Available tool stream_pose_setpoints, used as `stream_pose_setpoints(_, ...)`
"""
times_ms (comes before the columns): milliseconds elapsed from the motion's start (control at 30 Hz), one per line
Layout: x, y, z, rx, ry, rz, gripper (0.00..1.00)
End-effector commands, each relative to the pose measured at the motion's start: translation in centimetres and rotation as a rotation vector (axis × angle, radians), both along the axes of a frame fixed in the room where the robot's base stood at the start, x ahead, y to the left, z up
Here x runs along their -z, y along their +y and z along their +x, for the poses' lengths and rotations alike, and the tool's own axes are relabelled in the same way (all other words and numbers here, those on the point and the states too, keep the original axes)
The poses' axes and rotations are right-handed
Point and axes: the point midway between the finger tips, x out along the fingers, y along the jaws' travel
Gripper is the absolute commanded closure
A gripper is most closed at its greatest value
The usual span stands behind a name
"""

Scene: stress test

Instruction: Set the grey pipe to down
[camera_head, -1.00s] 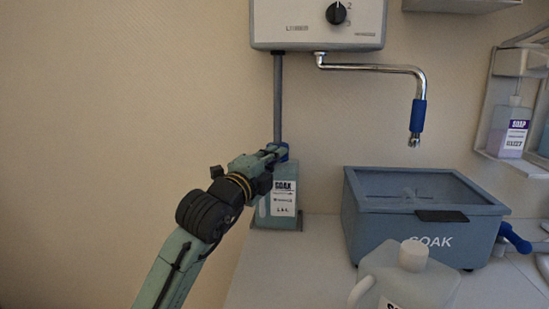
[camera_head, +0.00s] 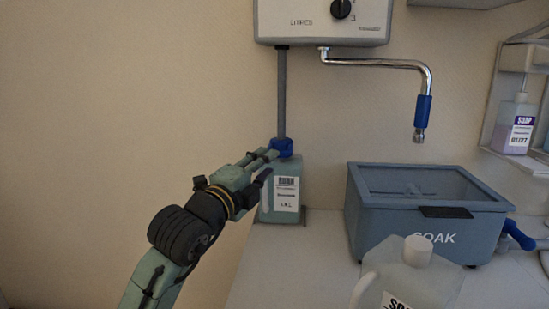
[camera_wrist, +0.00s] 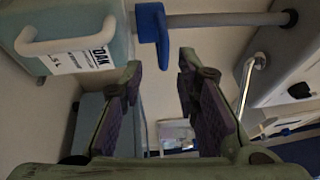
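The grey pipe (camera_head: 281,95) hangs straight down from the white dispenser box, its lower end at a blue fitting (camera_head: 283,147) at the top of a green jug (camera_head: 278,195). In the wrist view the pipe (camera_wrist: 225,19) runs sideways, and the blue fitting (camera_wrist: 150,24) has a flat tab beside the jug (camera_wrist: 65,38). I cannot tell whether the pipe end is inside the jug. My gripper (camera_head: 268,162) is just left of and below the fitting. In the wrist view my gripper (camera_wrist: 160,70) is open, with nothing between its fingers and the blue tab just beyond their tips.
The dispenser box (camera_head: 320,22) is on the wall, with a chrome spout (camera_head: 380,62) to the right. A blue-grey soak tank (camera_head: 425,225) stands on the white counter (camera_head: 285,270). A translucent jug (camera_head: 405,280) stands in front. The wall at left is clear.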

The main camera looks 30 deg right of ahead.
Motion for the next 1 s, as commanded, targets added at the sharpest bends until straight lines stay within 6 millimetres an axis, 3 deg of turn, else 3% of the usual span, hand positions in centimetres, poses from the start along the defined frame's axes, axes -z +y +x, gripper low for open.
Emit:
stream_pose_setpoints(100, 0.3, 2.3, -1.2, -0.004, -0.001, -0.001, 0.71)
stream_pose_setpoints(300, 0.6, 4.5, -2.6, -0.001, 0.001, 0.000, 0.71)
stream_pose_setpoints(933, 0.7, 5.0, -2.9, 0.000, 0.001, 0.001, 0.71)
stream_pose_setpoints(1000, 0.0, 5.7, -2.7, -0.017, -0.003, -0.024, 0.71)
